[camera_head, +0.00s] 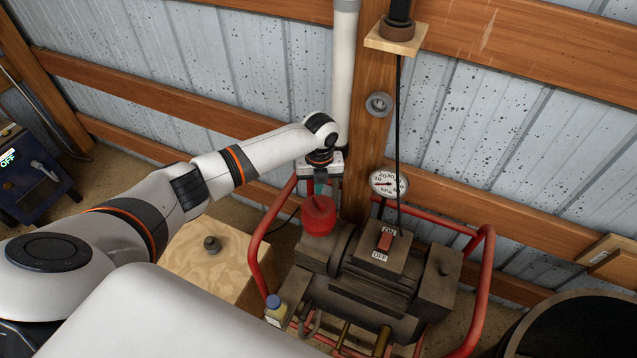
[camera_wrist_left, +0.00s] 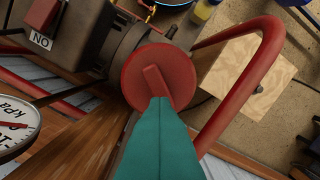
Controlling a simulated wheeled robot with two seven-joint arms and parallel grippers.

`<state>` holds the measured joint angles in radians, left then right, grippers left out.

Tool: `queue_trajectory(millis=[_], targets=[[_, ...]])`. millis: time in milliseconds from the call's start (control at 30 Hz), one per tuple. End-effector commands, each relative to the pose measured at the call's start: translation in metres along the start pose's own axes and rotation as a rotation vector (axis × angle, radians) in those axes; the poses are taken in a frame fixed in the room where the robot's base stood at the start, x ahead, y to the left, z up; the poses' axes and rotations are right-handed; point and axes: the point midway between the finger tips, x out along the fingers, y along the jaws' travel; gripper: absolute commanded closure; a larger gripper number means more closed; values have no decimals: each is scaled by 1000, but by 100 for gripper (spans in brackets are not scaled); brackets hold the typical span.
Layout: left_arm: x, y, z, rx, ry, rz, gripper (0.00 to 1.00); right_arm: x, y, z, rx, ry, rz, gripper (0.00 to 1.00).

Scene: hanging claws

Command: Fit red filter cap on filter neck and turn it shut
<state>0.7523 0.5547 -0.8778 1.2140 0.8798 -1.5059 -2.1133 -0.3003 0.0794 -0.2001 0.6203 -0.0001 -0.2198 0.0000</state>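The red filter cap (camera_head: 318,218) sits at the left end of the pump, over where the filter neck would be; the neck is hidden beneath it. In the left wrist view the round cap (camera_wrist_left: 143,78) shows from above with a raised red ridge across it. My left gripper (camera_head: 319,191) points down onto the cap. Its teal fingers (camera_wrist_left: 161,101) are close together at the ridge and look shut on it. Whether the cap is fully seated cannot be told. My right gripper is not in view.
The pump (camera_head: 375,285) has an ON/OFF switch (camera_head: 385,242) and a red tube frame (camera_head: 483,285). A pressure gauge (camera_head: 388,183) stands right of the cap. A wooden box (camera_head: 205,262) stands left, with a small bottle (camera_head: 275,312) in front. A wooden post (camera_head: 371,120) rises behind.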

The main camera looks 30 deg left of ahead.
Motion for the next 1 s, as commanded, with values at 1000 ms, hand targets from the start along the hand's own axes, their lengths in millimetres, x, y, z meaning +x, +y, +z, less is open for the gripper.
queue_trajectory(millis=[1000], targets=[[-1,-1,0,-380,-8,2,100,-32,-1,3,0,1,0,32]])
